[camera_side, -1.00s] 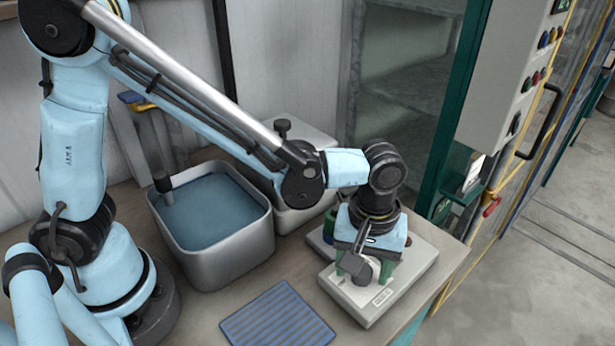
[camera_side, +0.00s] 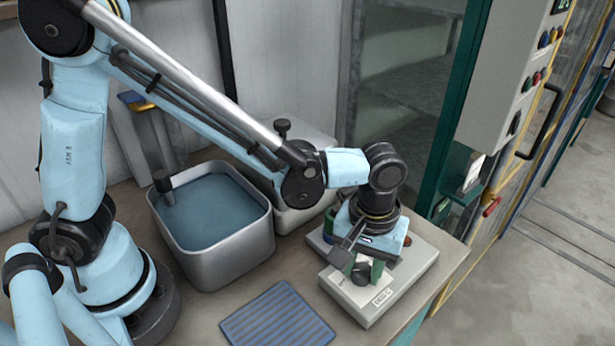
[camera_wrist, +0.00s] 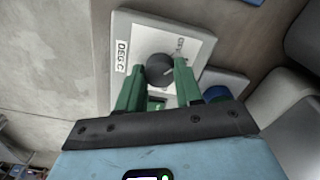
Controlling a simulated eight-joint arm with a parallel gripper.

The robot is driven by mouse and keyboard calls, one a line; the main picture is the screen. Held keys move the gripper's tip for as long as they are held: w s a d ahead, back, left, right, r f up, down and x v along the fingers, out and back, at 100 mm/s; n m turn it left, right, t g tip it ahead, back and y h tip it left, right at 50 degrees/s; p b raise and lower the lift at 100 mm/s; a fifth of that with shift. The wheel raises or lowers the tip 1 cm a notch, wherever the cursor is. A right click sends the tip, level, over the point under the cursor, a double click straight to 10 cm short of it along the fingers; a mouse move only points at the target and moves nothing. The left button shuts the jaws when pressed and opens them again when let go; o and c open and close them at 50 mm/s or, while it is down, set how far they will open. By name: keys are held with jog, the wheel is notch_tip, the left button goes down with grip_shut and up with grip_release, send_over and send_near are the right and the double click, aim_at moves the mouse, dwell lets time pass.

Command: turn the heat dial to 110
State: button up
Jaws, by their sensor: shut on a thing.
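The heat dial is a dark round knob (camera_wrist: 160,68) on a pale box (camera_wrist: 123,33) with a "DEG C" label. In the side view the knob (camera_side: 361,274) shows low on the front part of the box (camera_side: 352,300). My gripper (camera_wrist: 159,66) points down at the box, its green fingers on either side of the knob and shut on it. In the side view my gripper (camera_side: 364,267) partly covers the box top. A light pointer mark shows on the knob, but the scale is too small and partly hidden to read. A small greenish window lies between the fingers.
A metal tub (camera_side: 215,255) of blue liquid stands left of the box, with a pale container (camera_side: 300,215) behind. A blue ribbed mat (camera_side: 278,318) lies in front. A blue round part (camera_wrist: 216,94) sits beside the dial. The bench edge is close on the right.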

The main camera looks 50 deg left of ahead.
aim_at(363, 269)
jog(key=m, duration=1.3)
jog(key=shift+m, duration=0.3)
dwell(0.5)
jog(key=o, duration=1)
jog(key=shift+o, duration=0.2)
jog(key=shift+r, duration=0.1)
notch_tip(363, 269, up, 12)
jog(key=shift+f, duration=6.1)
